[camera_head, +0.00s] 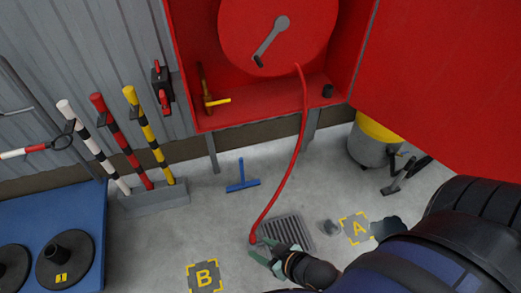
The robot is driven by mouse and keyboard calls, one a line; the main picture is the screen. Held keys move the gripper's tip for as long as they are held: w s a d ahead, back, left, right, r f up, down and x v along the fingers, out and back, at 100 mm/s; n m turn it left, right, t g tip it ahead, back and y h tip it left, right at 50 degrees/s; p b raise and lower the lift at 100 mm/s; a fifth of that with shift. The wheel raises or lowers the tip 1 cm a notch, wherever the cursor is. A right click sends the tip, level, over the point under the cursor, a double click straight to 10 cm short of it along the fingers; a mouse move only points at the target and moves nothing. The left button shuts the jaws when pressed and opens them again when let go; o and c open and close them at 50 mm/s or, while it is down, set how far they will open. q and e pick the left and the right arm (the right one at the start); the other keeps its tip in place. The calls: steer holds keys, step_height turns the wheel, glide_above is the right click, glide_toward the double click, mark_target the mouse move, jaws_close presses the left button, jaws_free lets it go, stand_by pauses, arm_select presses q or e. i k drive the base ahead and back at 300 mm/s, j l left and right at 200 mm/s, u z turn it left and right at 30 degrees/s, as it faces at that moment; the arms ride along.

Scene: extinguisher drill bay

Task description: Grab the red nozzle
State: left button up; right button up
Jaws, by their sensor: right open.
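The red hose (294,165) hangs from the reel in the open red cabinet and runs down to the floor beside a drain grate. Its red nozzle end (253,238) is at the grate's left edge. My right gripper (264,250) is just below and right of this end in the picture, with its green-tipped fingers apart. The fingers look close to the nozzle, but I cannot tell whether they touch it. I see nothing held between them. My left gripper is not in view.
The drain grate (290,231) lies behind my right gripper. Floor marks B (205,277) and A (356,228) lie on either side. The cabinet door (440,80) hangs open at right.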

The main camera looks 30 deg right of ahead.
mark_target(252, 237)
steer(key=k+j+z, duration=0.2)
steer(key=z, duration=0.15)
steer(key=k+j+z, duration=0.2)
steer(key=z, duration=0.15)
steer(key=k+j+z, duration=0.1)
steer(key=k+z, duration=0.2)
steer(key=i+j+z, duration=0.15)
steer(key=i+j, duration=0.6)
